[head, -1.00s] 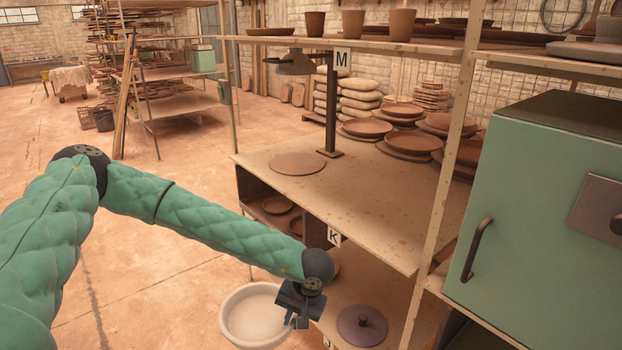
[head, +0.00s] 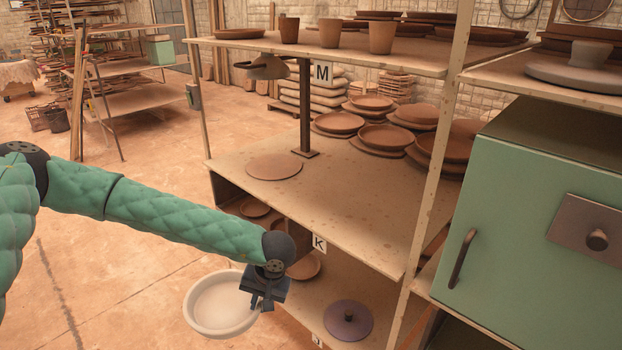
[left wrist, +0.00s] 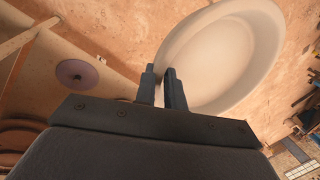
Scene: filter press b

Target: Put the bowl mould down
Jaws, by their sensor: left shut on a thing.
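The bowl mould (head: 221,303) is a wide, round, cream-white dish with a thick rim. My left gripper (head: 262,300) is shut on its right rim and holds it in front of the shelf's left side, over the floor. In the left wrist view the bowl mould (left wrist: 228,60) fills the upper right, and the two fingers (left wrist: 163,90) pinch its near rim. Its hollow side faces up in the head view, and it looks roughly level. My right gripper is not in view.
The wooden shelf (head: 350,205) has a board marked K below and M above. A purple-grey lidded disc (head: 348,322) lies on the lower board, and a brown disc (head: 274,167) on the middle one. A green cabinet (head: 530,215) stands at the right.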

